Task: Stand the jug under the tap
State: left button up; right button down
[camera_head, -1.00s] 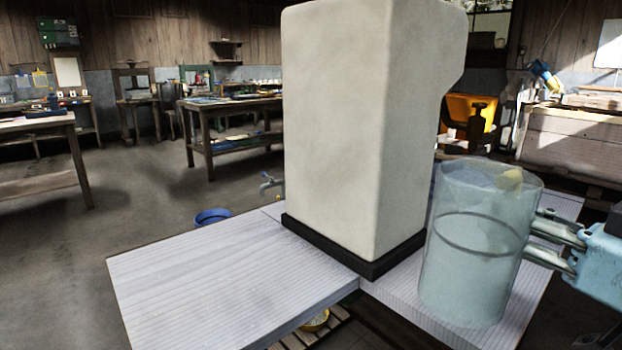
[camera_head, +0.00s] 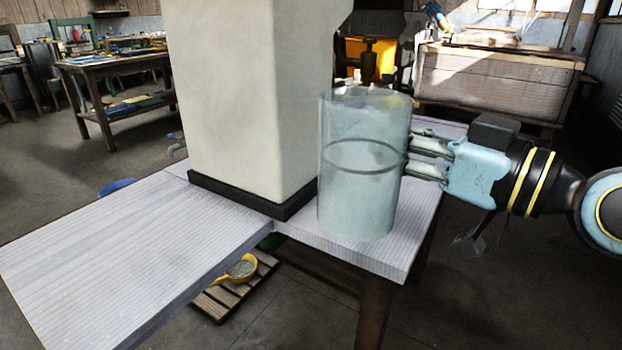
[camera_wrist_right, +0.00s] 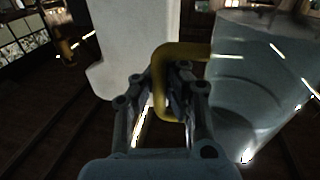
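The jug (camera_head: 362,195) is a tall, clear bluish cylinder with a dark band round its middle. It is upright in front of the right tabletop, beside the cream block; I cannot tell whether its base touches the top. Its yellow handle (camera_wrist_right: 162,92) shows in the right wrist view. My right gripper (camera_wrist_right: 168,85) has one finger on each side of the handle and appears shut on it. In the head view my right gripper (camera_head: 428,157) reaches the jug from the right. The small grey-blue tap (camera_head: 177,142) is left of the block, partly hidden. My left gripper is not in view.
A large cream block (camera_head: 235,100) on a black base fills the middle. Pale ribbed boards (camera_head: 120,250) form the tabletop, clear at left. A blue bowl (camera_head: 117,187) is beyond the left edge. A yellow ladle-like pan (camera_head: 240,268) rests on a low slatted pallet.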

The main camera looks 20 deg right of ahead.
jog(key=w+d+f+m+t+h+p, duration=0.25)
jog(key=d+m+h+p, duration=0.2)
jog(key=d, duration=1.25)
jog(key=shift+n+g+h, duration=0.25)
jog(key=shift+n+h, duration=0.1)
jog(key=w+a+f+b, duration=0.1)
jog(key=w+f+b, duration=0.2)
jog(key=f, duration=0.1)
jog(key=w+a+f+b, duration=0.2)
jog(key=w+f+b, duration=0.1)
jog(key=w, duration=0.1)
jog(key=w+a+f+b, duration=0.1)
jog(key=w+f+b, duration=0.2)
jog(key=f, duration=0.1)
jog(key=shift+w+a+f, duration=0.25)
jog(key=shift+a+f, duration=0.05)
jog(key=shift+f, duration=0.25)
jog(key=shift+r, duration=0.2)
jog(key=shift+f, duration=0.1)
